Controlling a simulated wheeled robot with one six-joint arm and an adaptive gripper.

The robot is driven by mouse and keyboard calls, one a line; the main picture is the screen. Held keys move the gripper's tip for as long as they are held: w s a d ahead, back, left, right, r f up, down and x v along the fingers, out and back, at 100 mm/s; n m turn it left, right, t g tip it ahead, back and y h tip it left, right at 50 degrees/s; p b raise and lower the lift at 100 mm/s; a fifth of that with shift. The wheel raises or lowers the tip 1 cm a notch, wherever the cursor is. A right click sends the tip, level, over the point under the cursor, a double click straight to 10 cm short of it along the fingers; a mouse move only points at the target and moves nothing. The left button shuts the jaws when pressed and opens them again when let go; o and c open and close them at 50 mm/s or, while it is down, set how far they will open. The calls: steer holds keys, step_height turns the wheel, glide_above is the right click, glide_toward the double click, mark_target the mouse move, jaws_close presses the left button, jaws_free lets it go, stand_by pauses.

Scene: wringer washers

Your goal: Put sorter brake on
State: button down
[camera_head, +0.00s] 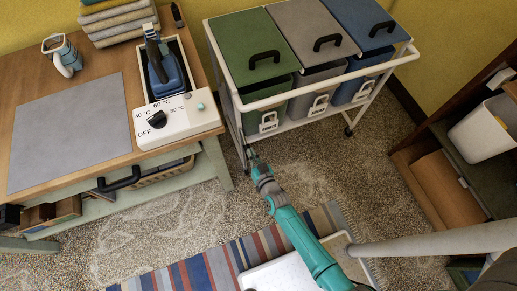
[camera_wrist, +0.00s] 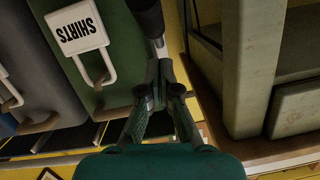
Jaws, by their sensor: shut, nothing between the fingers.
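The sorter is a white-framed cart (camera_head: 228,97) on casters, with green (camera_head: 246,49), grey (camera_head: 307,30) and blue (camera_head: 362,20) lidded bins. A front caster (camera_head: 348,131) shows near its right leg. My gripper (camera_head: 251,154) is shut and empty, low at the sorter's front left leg; it covers part of that corner. In the wrist view my fingers (camera_wrist: 164,95) come together below a dark rounded part (camera_wrist: 148,18), perhaps the caster. Whether they touch it, and the brake lever itself, I cannot make out.
A wooden table (camera_head: 98,86) with a grey mat, iron and temperature dial stands left of the sorter, its leg close to my gripper. A striped rug (camera_head: 210,267) lies in front. A dark shelf with a white bin (camera_head: 484,130) is at right. Speckled floor between is clear.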

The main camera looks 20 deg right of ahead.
steer(key=shift+w+d+f, duration=0.1)
steer(key=shift+f, duration=2.2)
steer(key=shift+r, duration=0.1)
